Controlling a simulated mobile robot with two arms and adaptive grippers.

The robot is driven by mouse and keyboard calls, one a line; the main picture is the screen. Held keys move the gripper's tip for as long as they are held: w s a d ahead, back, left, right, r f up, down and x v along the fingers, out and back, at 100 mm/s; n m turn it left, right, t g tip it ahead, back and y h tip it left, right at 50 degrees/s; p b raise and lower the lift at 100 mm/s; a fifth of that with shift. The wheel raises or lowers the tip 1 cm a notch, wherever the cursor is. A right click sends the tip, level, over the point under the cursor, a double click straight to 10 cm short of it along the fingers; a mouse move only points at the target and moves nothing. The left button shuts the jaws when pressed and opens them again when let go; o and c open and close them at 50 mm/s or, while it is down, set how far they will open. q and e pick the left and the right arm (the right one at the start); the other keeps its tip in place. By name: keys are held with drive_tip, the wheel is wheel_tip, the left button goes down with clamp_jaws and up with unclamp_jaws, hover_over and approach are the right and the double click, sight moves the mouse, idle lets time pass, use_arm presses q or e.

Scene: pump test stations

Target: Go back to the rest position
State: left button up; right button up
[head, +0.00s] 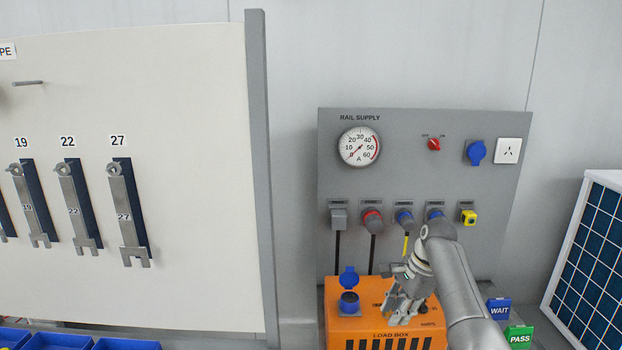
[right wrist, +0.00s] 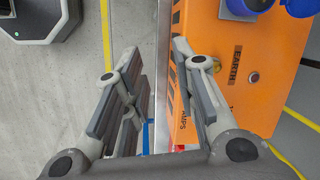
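My right gripper (head: 398,300) is in front of the orange load box (head: 376,327) in the head view, with its arm coming in from the lower right. In the right wrist view the two fingers of the gripper (right wrist: 160,95) stand apart with nothing held between them. The orange load box (right wrist: 262,70) lies to the right in that view, partly behind the right finger. I cannot tell whether that finger touches the box. My left gripper is in neither view.
The grey rail supply panel (head: 400,190) has a gauge (head: 359,146), a red switch (head: 434,144) and a row of sockets. Wrenches hang on the white board (head: 180,90) at left. A solar panel (head: 592,255) stands at right. WAIT (head: 499,309) and PASS (head: 519,337) signs sit beside my arm.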

drive_tip(key=s+d+f+n+t+h, duration=0.1)
drive_tip(key=s+d+f+n+h, duration=0.2)
drive_tip(key=s+f+n, duration=1.05)
drive_tip(key=s+a+n+t, duration=0.1)
drive_tip(key=s+n, duration=0.1)
drive_tip(key=s, duration=1.2)
drive_tip(key=s+a+n+t, duration=0.1)
drive_tip(key=s+a+n, duration=0.1)
drive_tip(key=s, duration=1.3)
wheel_tip(320, 180, down, 28)
drive_tip(key=s+g+b, duration=0.1)
drive_tip(key=g+b, duration=0.1)
use_arm(q)
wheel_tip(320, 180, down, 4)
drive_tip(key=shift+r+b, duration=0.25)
drive_tip(key=shift+b, duration=0.5)
use_arm(e)
drive_tip(key=s+d+f+g, duration=0.1)
drive_tip(key=s+d+f, duration=0.2)
drive_tip(key=s+f, duration=1.4)
drive_tip(key=shift+f, duration=0.2)
drive_tip(key=shift+s, duration=0.2)
